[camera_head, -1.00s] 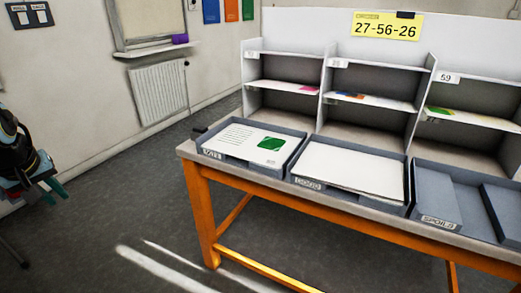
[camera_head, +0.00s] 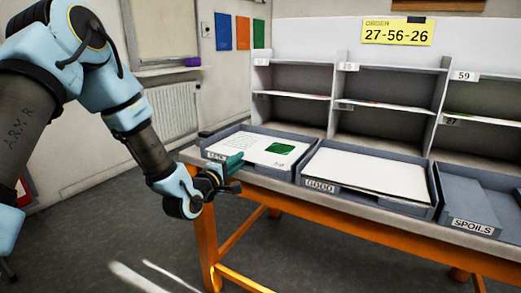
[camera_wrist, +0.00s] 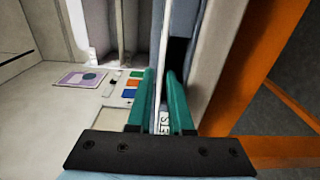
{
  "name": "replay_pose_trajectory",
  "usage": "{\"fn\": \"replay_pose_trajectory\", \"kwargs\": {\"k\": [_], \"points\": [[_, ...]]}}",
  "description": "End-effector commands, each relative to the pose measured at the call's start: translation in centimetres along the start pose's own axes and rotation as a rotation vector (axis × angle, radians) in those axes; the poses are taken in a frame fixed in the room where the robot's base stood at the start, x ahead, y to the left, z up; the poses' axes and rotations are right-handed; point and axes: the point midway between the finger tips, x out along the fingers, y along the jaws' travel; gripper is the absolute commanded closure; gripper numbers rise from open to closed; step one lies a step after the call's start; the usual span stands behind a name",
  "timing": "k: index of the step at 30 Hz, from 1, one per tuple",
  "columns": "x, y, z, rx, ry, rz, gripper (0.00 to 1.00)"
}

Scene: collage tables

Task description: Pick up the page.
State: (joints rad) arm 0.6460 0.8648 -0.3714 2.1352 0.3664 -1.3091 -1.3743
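The page (camera_head: 250,150) is a white sheet with lines of text and a green patch, lying flat in the left grey tray (camera_head: 280,172). My gripper (camera_head: 237,160) reaches in from the left, its teal fingers at the tray's front edge, near the page's front edge. In the wrist view, the two fingers (camera_wrist: 162,88) stand a small gap apart. A thin white edge, seemingly the page (camera_wrist: 161,60) seen edge-on, runs between them. Part of the tray's label (camera_wrist: 165,122) shows in the gap. I cannot tell whether either finger touches the sheet.
A tray marked GOOD (camera_head: 318,187) holds white sheets to the right. A tray marked SPOILS (camera_head: 472,228) stands further right. Shelves (camera_head: 300,80) rise behind, under a yellow order card (camera_head: 398,31) reading 27-56-26. The table's orange frame (camera_head: 207,235) is below the gripper.

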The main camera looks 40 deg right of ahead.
Motion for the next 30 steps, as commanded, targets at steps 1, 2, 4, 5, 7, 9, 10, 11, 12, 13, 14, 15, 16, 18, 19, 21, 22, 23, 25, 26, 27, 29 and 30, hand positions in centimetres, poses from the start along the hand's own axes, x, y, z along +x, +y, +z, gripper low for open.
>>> {"fn": "replay_pose_trajectory", "kwargs": {"k": [1,2,4,5,7,9,10,11,12,13,14,15,16,18,19,21,22,23,25,26,27,29,30], "points": [[0.7,0.0,0.0,0.001,0.0,0.0,0.81],[1.0,0.0,0.0,0.001,0.0,0.0,0.81],[1.5,0.0,0.0,0.0,0.0,-0.002,0.81],[1.6,-0.1,0.0,0.0,0.001,-0.002,0.81],[2.1,-0.1,-0.1,0.001,0.001,-0.002,0.81],[2.8,0.0,-0.1,0.002,0.002,-0.001,0.81],[3.3,0.0,-0.1,0.002,0.001,-0.001,0.81],[3.8,-0.1,-0.1,0.003,0.001,-0.002,0.81],[4.4,-0.1,-0.2,0.003,0.001,-0.002,0.81],[4.9,-0.2,-0.2,0.002,0.001,-0.001,0.81],[5.3,-0.2,-0.2,0.002,0.001,-0.001,0.81],[5.8,-0.2,-0.3,0.002,0.001,-0.002,0.81],[6.1,-0.2,-0.3,0.002,0.002,-0.002,0.81],[6.7,-0.2,-0.3,0.003,0.002,-0.002,0.81],[6.8,-0.3,-0.3,0.002,0.002,-0.002,0.81],[6.9,-0.3,-0.3,0.002,0.002,-0.004,0.81],[7.0,-0.3,-0.3,0.002,0.002,-0.004,0.81],[6.9,-0.3,-0.3,0.002,0.002,-0.004,0.81],[6.9,-0.3,-0.3,0.002,0.002,-0.004,0.81],[6.9,-0.3,-0.3,0.002,0.002,-0.004,0.81],[6.9,-0.3,-0.3,0.002,0.002,-0.004,0.85],[6.9,-0.3,-0.3,0.002,0.002,-0.003,0.91],[6.9,-0.3,-0.3,0.002,0.002,-0.003,0.96]]}}
